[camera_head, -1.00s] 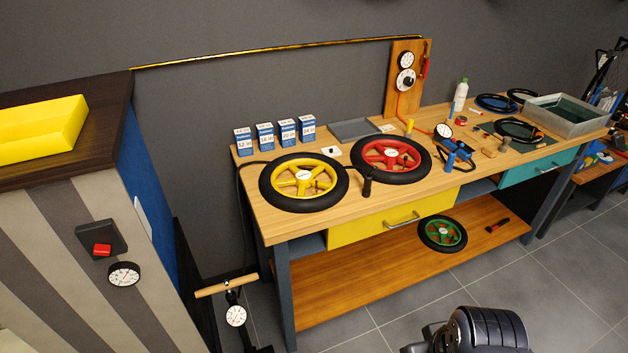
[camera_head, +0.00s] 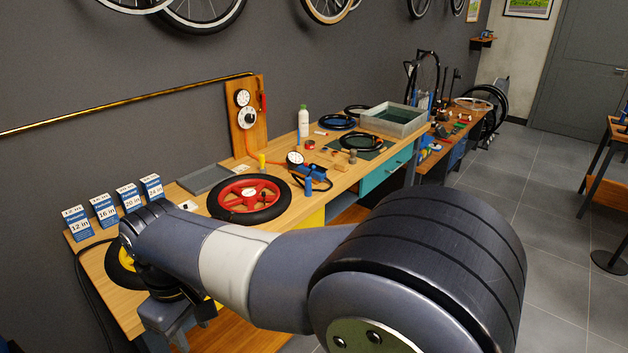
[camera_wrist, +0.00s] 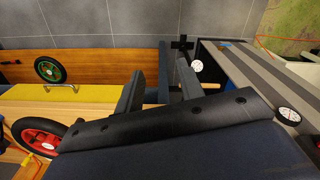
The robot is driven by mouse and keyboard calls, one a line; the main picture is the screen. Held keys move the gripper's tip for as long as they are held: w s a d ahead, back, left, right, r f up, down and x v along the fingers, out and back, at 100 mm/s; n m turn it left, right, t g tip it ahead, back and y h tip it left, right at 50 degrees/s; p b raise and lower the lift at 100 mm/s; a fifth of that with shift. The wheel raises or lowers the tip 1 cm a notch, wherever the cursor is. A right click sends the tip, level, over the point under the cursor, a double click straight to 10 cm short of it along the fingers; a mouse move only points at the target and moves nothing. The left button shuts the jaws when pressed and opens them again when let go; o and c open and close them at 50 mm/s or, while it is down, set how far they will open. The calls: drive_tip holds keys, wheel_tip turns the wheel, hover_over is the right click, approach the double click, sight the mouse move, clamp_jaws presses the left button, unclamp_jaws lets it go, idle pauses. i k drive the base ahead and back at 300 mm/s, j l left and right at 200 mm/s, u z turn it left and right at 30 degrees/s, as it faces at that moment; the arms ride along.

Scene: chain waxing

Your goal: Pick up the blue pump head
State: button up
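A blue pump-like piece (camera_head: 314,173), which looks like the pump head, lies on the workbench right of the red wheel, beside a white gauge (camera_head: 295,158). It is small, and its exact shape is hard to make out. In the head view my gripper is low at the left, by the bench's front edge, well away from the blue piece.
The workbench (camera_head: 215,172) carries a red wheel (camera_head: 248,197), blue size boxes (camera_head: 106,209), a white bottle (camera_head: 303,122) and a metal tray (camera_head: 394,122). My arm hides much of the bench's left front. A floor pump with gauge (camera_wrist: 197,65) stands below the gripper.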

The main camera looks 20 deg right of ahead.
sight(307, 181)
drive_tip(key=i+l+z, duration=0.15)
drive_tip(key=i+l, duration=0.15)
drive_tip(key=i, duration=0.15)
drive_tip(key=i+l+z, duration=0.15)
drive_tip(key=i, duration=0.35)
drive_tip(key=i+l+z, duration=0.15)
drive_tip(key=i, duration=0.35)
drive_tip(key=i+l+z, duration=0.15)
drive_tip(key=i, duration=0.35)
